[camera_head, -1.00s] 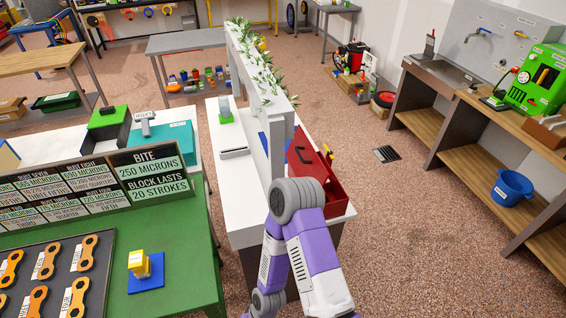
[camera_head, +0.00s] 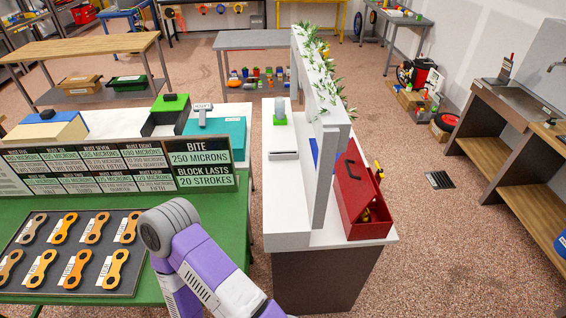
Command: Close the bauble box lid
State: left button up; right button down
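A red steel box (camera_head: 370,227) stands at the near right end of the white counter (camera_head: 285,222). I take it to be the bauble box, though I can read no label on it. Its red lid (camera_head: 352,185), with a dark handle, looks raised, and small yellow things show in the opening on the right side. Neither of my grippers is in view. One purple and grey arm of mine comes up from the bottom edge, left of the counter and apart from the box.
A white upright panel (camera_head: 324,175) with a planted shelf (camera_head: 318,65) on top stands just left of the box. A green table (camera_head: 120,205) with a sign and a tray of orange parts is at left. Brown floor (camera_head: 430,250) is open right of the counter.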

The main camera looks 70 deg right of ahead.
aim_at(358, 191)
jog(key=u, duration=0.1)
jog(key=i, duration=0.85)
jog(key=z, duration=1.55)
